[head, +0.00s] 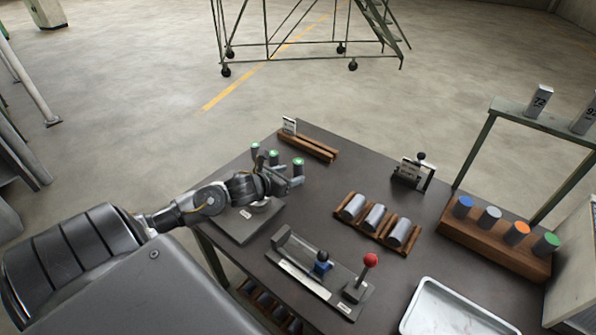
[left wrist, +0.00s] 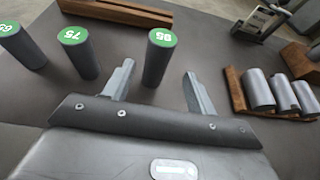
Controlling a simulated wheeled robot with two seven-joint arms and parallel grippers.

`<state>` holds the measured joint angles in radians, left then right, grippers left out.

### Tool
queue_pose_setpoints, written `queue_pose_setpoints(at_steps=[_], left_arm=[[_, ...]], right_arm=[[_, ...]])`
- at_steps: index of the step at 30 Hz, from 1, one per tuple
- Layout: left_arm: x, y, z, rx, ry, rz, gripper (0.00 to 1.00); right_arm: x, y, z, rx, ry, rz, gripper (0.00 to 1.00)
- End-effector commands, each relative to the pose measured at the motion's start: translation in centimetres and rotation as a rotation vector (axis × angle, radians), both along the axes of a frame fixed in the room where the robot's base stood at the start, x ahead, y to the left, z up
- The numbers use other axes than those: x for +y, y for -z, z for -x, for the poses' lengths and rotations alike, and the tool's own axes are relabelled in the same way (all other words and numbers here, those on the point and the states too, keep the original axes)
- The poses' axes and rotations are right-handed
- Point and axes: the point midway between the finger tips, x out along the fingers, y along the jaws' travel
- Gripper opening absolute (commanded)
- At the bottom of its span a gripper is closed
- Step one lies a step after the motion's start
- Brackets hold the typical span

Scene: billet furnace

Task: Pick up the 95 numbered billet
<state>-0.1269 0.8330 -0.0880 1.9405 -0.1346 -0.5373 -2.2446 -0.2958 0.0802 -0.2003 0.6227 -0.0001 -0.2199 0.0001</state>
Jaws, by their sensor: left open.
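The 95 billet (left wrist: 158,62) is a grey cylinder with a green top and white number, standing upright in the left wrist view. It is the rightmost of three green-topped billets, and it also shows in the head view (head: 298,167). My left gripper (left wrist: 158,88) is open, with one finger on each side of the 95 billet's lower part as seen in the wrist view. I cannot tell whether the fingers touch it. In the head view my left gripper (head: 287,184) is just in front of the billets. My right gripper is not in view.
The 75 billet (left wrist: 81,57) and another green-topped billet (left wrist: 24,47) stand to the left. A wooden rack (head: 378,224) holds three grey billets. A lever fixture (head: 320,272), a white tray (head: 450,310) and a wooden block with coloured-topped billets (head: 495,238) are further right.

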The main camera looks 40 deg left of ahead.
Motion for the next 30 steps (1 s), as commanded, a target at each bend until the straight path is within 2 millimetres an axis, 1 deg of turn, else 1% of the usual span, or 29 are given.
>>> queue_pose_setpoints(at_steps=[6,8,12,16,19,25,26,30], left_arm=[[0.1,0.0,-0.6,-0.001,-0.001,0.001,0.57],[0.2,-0.1,-1.3,-0.002,-0.002,0.001,0.57],[0.4,0.1,-3.4,-0.001,-0.003,0.004,0.57],[0.5,1.0,-4.7,-0.001,-0.002,0.002,0.57],[0.4,1.3,-5.2,0.0,0.0,0.001,0.57],[0.4,1.4,-5.3,0.0,0.0,-0.001,0.57],[0.4,1.4,-5.2,0.0,0.0,-0.001,0.56],[0.4,1.4,-5.2,0.0,0.0,0.0,0.37]], right_arm=[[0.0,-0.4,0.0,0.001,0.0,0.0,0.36],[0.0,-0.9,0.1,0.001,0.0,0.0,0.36],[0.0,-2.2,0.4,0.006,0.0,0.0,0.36],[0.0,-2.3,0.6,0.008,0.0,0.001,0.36],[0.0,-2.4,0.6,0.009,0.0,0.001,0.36],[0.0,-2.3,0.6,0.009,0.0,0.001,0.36],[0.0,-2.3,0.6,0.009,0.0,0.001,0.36],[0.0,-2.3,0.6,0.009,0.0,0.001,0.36]])
